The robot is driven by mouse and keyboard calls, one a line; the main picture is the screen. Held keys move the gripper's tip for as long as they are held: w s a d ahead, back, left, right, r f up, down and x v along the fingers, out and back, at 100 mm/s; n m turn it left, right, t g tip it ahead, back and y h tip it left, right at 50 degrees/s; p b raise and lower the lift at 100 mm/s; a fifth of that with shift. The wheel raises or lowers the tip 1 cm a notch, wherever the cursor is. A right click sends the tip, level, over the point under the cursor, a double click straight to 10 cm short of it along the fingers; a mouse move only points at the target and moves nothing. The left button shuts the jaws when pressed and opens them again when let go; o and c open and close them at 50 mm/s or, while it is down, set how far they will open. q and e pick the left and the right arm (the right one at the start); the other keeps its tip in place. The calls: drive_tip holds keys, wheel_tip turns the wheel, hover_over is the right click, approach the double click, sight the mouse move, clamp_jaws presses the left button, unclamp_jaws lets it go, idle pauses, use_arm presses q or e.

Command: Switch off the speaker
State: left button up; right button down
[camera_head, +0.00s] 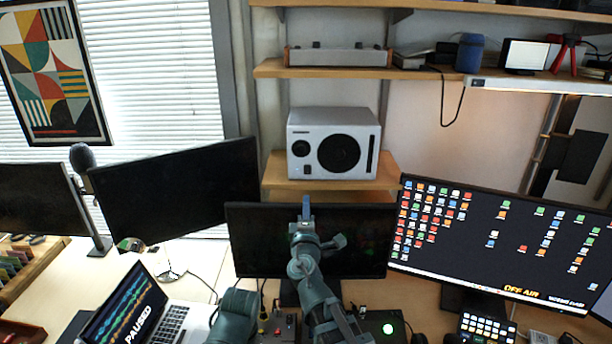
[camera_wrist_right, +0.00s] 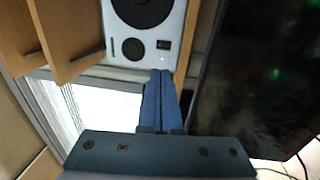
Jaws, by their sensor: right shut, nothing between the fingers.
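The speaker (camera_head: 298,172) is a white-grey box with two dark round cones, standing on a wooden wall shelf. In the right wrist view the speaker (camera_wrist_right: 171,25) appears turned, with a small dark rectangular panel (camera_wrist_right: 163,45) and a small pale light dot beside it on its front. My right gripper (camera_head: 305,202) is shut and empty, its blue fingers pointing up in front of the middle monitor, below the speaker. In the wrist view its fingertips (camera_wrist_right: 160,72) appear just under the panel; I cannot tell the gap. My left gripper is not in view.
The speaker shelf (camera_head: 275,178) juts out above the middle monitor (camera_head: 255,235). Other monitors stand left and right (camera_head: 480,245). A higher shelf (camera_head: 330,71) carries a long grey device.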

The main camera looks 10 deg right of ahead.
sight(307, 169)
drive_tip(key=p+x, duration=0.1)
drive_tip(key=x, duration=1.3)
drive_tip(key=shift+p, duration=0.35)
